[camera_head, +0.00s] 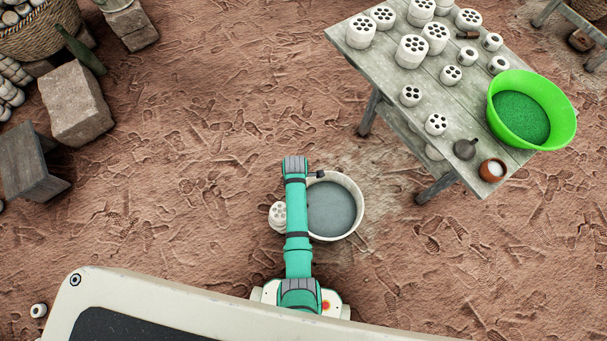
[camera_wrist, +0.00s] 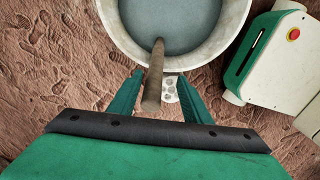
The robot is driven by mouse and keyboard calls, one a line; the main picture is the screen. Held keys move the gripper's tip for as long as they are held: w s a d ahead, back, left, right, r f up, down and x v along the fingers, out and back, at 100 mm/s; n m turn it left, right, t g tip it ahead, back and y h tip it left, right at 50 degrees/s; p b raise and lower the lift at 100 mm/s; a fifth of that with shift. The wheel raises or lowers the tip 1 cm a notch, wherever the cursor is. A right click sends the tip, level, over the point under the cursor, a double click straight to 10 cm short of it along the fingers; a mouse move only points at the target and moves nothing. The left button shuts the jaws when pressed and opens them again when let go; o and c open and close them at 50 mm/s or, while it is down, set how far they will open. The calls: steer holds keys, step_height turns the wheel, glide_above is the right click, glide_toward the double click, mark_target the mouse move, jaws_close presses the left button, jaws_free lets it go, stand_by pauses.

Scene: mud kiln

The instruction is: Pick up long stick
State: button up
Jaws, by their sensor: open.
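The long stick (camera_wrist: 153,78) is brown and round. In the wrist view it leans across the near rim of a pale bucket (camera_wrist: 116,30), its far end over the grey contents and its near end toward my gripper. My gripper (camera_wrist: 160,78) is open, with one green finger on each side of the stick. I see no finger touching it. In the head view the bucket (camera_head: 358,205) stands on the ground beside my green arm. I cannot make out the stick or my fingers there; the arm covers that area.
White perforated pieces (camera_head: 278,215) sit on the ground left of the bucket, close under my arm. A wooden table (camera_head: 465,110) with several perforated pieces and a green basin (camera_head: 560,125) stands at the upper right. Stone blocks (camera_head: 75,105) lie at left. Open ground lies between.

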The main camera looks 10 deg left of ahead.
steer(key=shift+w+a+f, duration=0.1)
steer(key=shift+f, duration=3.1)
steer(key=shift+a, duration=0.1)
jaws_close()
